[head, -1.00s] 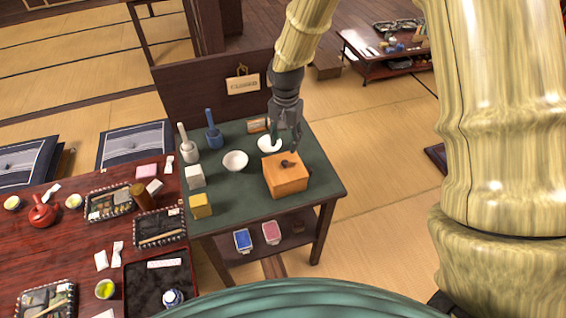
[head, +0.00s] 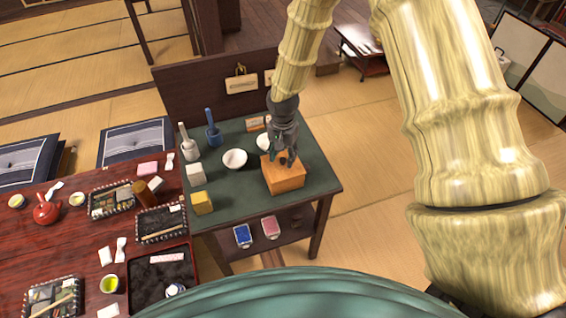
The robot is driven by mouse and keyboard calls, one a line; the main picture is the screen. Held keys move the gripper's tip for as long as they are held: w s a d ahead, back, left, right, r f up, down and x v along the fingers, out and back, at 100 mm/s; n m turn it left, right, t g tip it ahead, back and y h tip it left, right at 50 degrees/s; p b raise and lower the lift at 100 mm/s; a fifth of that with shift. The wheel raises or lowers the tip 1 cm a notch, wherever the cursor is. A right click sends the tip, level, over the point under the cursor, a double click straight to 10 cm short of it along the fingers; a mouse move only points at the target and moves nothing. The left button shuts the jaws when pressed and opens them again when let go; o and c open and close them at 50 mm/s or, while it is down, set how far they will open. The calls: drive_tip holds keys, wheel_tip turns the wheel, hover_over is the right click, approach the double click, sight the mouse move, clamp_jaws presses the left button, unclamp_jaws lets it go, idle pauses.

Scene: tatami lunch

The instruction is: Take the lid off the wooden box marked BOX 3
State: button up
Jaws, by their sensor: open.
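An orange-brown wooden box (head: 286,182) stands near the front right of the small green-topped table. Its lid (head: 269,164) is on, with a small dark knob (head: 283,160) on top. I cannot read any marking on the box in this view. My gripper (head: 284,160) points down over the lid, its fingers open around or just beside the knob. Whether the fingers touch the knob or lid cannot be told. The gripper hides part of the lid and part of a white bowl behind it.
A dark panel (head: 190,98) rises behind. A red table (head: 75,246) with trays adjoins at left.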

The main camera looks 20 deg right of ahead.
drive_tip(key=shift+f, duration=0.65)
clamp_jaws()
drive_tip(key=shift+r, duration=0.2)
